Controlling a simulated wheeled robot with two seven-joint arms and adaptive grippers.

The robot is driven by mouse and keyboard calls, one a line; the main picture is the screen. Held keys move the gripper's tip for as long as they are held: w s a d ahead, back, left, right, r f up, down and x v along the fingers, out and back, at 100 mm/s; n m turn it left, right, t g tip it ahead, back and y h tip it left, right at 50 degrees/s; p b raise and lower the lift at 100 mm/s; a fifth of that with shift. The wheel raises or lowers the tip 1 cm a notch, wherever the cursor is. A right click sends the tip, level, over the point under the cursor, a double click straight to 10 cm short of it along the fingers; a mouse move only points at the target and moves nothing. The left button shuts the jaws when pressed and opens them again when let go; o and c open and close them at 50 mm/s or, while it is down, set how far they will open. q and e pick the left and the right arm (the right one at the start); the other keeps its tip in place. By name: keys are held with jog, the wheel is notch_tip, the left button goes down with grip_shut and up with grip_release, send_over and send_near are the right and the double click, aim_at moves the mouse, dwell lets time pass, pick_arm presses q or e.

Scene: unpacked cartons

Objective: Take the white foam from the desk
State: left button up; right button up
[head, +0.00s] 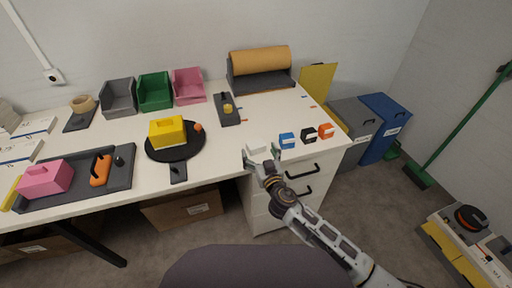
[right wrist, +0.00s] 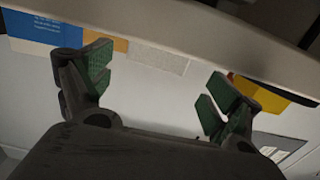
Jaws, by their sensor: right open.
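The white foam (head: 257,147) looks like a small pale block near the front edge of the white desk (head: 220,147), left of the blue piece. My right gripper (head: 262,164) is at the desk's front edge, just in front of the foam. Its green-padded fingers also show wide apart in the right wrist view (right wrist: 158,85), with nothing between them. I cannot clearly pick out the foam in that view. In the head view the gripper partly overlaps the foam's near side, and I cannot tell whether they touch. My left gripper is not in view.
Blue (head: 287,140), black (head: 309,135) and orange (head: 326,131) pieces stand right of the foam. A black round plate (head: 157,155) with a yellow block is to the left. Drawers with black handles (head: 300,173) are below the edge. The desk middle is fairly clear.

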aim_at(257, 146)
jog(key=shift+w, duration=0.15)
jog(key=shift+w+a, duration=0.1)
jog(key=shift+w, duration=0.6)
jog(key=shift+x, duration=1.15)
jog(key=shift+w+a+f, duration=0.1)
jog(key=shift+w+f, duration=0.1)
jog(key=shift+w, duration=0.4)
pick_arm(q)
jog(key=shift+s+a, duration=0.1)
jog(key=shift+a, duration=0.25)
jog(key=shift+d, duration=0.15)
pick_arm(e)
jog(key=c, duration=0.9)
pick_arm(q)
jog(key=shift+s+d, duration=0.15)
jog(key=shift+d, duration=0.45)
pick_arm(e)
jog(key=shift+c, duration=0.2)
